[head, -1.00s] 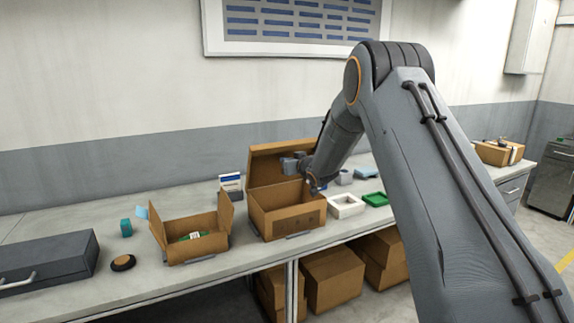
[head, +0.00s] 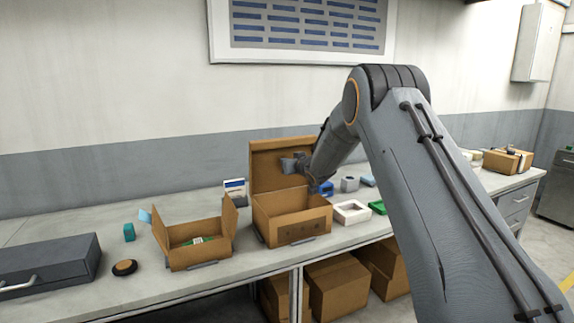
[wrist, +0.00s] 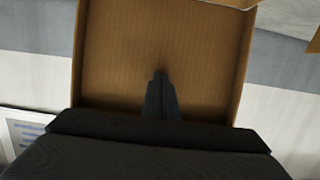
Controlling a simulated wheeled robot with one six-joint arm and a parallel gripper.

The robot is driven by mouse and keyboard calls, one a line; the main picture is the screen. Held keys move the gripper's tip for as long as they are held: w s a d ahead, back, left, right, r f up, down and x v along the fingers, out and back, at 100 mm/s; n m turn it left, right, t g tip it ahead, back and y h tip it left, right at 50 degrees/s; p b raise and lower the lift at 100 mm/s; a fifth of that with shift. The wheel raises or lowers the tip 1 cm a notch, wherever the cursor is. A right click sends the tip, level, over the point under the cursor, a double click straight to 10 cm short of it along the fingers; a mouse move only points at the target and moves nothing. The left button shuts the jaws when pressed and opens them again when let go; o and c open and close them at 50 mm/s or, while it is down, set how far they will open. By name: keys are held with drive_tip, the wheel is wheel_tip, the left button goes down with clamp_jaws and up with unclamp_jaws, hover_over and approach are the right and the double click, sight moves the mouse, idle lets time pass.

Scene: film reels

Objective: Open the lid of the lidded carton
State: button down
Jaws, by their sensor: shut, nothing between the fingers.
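The lidded carton (head: 295,222) is a brown cardboard box on the bench, right of the middle of the head view. Its hinged lid (head: 264,178) stands raised, close to upright, at the back of the box. My gripper (head: 285,166) is in front of the lid's inner face, above the box opening. In the wrist view the lid's inside (wrist: 115,50) fills the middle, and my gripper's fingers (wrist: 160,75) are closed together with nothing between them, pointing at it. I cannot tell whether the fingertips touch the lid. The carton's inside is mostly hidden.
An open carton (head: 190,257) with green contents stands to the left. A white tray (head: 352,221) sits right of the lidded carton. A wall rises behind the bench.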

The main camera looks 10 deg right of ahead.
drive_tip(key=shift+b+x, duration=0.95)
drive_tip(key=shift+x, duration=1.1)
drive_tip(key=f+p+v, duration=0.2)
drive_tip(key=p+v, duration=0.3)
drive_tip(key=v, duration=0.8)
drive_tip(key=shift+s+f, duration=0.25)
drive_tip(key=shift+f, duration=0.05)
